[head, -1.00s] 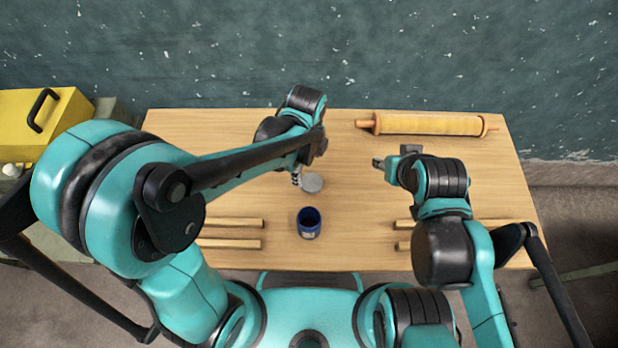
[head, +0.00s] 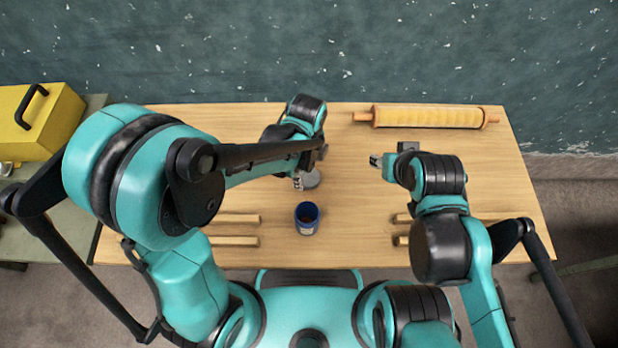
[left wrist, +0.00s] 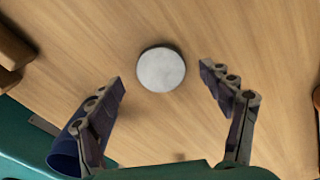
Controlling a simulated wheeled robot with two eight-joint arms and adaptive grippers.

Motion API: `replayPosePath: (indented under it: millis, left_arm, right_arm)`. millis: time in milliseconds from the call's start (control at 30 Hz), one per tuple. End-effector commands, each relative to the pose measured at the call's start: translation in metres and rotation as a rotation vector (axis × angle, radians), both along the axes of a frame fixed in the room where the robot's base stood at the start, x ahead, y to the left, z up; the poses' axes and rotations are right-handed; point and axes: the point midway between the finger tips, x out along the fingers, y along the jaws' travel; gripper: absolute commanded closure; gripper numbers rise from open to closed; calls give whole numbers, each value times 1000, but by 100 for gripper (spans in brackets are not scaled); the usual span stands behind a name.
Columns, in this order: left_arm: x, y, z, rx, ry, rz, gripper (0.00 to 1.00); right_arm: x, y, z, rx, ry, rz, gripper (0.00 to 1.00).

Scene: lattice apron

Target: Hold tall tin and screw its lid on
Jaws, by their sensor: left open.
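The tall tin (head: 307,218) is dark blue with an open top and stands upright near the table's front middle. It shows partly behind a finger in the left wrist view (left wrist: 64,152). The lid (head: 311,180) is a grey disc lying flat on the table behind the tin, partly covered by my left gripper (head: 299,181). In the left wrist view the whole lid (left wrist: 161,69) shows, beyond and between the spread fingers, touching neither. The left gripper is open and empty. My right gripper (head: 382,160) is right of the lid, away from both objects; its jaws are too small to read.
A rolling pin (head: 428,117) lies along the back right edge. Wooden strips lie in pairs at front left (head: 232,241) and front right (head: 402,240), the right ones partly behind my right arm. A yellow box (head: 40,120) stands left of the table (head: 490,180). The table between the grippers is clear.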

Motion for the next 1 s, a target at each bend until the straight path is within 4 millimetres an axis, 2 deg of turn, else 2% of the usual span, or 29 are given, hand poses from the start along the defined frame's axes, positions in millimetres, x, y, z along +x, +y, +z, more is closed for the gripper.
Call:
replayPosePath:
  millis: [33,133,467,500,633,667,1000]
  left_arm:
    - [0,-1,-13,0,0,0,20]
    - [0,-1,-24,0,0,0,20]
    - [0,-1,-24,0,0,0,20]
    - [0,-1,-24,0,0,0,23]
    - [0,-1,-24,0,0,0,57]
    - [0,-1,-24,0,0,0,62]
    - [0,-1,-24,0,0,0,62]
  right_arm:
    - [0,0,-9,0,0,0,60]
    - [0,0,-13,0,0,0,60]
    - [0,0,-12,0,0,0,60]
    - [0,0,-12,0,0,0,60]
    - [0,0,-12,0,0,0,60]
    - [0,0,-12,0,0,0,60]
    - [0,0,-11,0,0,0,60]
